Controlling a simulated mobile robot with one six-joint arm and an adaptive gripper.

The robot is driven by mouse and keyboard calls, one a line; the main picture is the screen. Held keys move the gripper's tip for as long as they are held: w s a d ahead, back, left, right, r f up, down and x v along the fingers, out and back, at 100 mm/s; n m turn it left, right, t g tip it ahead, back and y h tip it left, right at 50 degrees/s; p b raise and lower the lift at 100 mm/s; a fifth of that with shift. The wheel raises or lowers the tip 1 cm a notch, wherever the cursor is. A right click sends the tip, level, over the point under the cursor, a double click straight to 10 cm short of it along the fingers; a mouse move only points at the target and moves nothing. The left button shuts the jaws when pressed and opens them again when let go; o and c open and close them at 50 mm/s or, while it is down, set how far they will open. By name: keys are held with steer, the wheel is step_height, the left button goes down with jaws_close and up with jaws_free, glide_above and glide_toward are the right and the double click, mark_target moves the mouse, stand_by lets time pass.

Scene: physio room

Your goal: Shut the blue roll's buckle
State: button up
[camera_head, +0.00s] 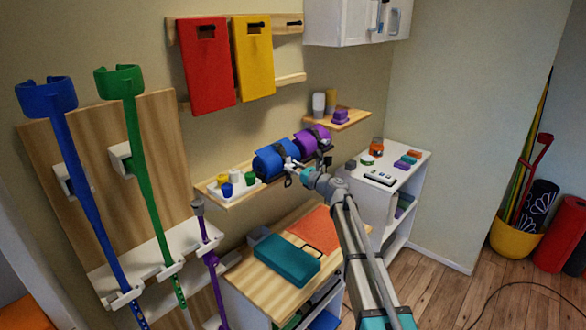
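The blue roll (268,163) lies on a wooden wall shelf (230,200), with dark and pale strap parts around it. A small dark piece hangs at its front right, close to my gripper; I cannot tell if it is the buckle or part of a finger. My gripper (298,177) is just in front of and right of the blue roll's lower edge. Its fingers are too small to tell open from shut, or whether they touch the strap. The buckle's state is not clear.
A purple roll (308,142) lies right beside the blue one. Small cups (224,187) stand on a white tray at the shelf's left end. Below are a wooden-topped cabinet with a teal case (286,261) and a white shelf unit (408,160). Open floor lies to the right.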

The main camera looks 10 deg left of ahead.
steer(key=shift+o, duration=1.4)
steer(key=shift+r+h+p, duration=0.3)
steer(key=shift+p, duration=0.6)
steer(key=shift+s+d+g+p, duration=0.1)
steer(key=shift+g+p, duration=0.2)
steer(key=shift+p, duration=0.05)
steer(key=shift+s+d+h, duration=0.1)
steer(key=shift+d+h, duration=0.1)
steer(key=shift+h, duration=0.2)
steer(key=v, duration=1.4)
steer(key=s+d+f+n+g+h, duration=0.2)
steer(key=s+f+n+h, duration=0.1)
steer(key=s+f+n, duration=0.3)
steer(key=s+d+f+n+g+h, duration=0.3)
steer(key=s+f+n, duration=0.3)
steer(key=s+n, duration=0.1)
steer(key=shift+s+d+n+g, duration=0.3)
steer(key=shift+d+n, duration=0.05)
steer(key=shift+n, duration=0.05)
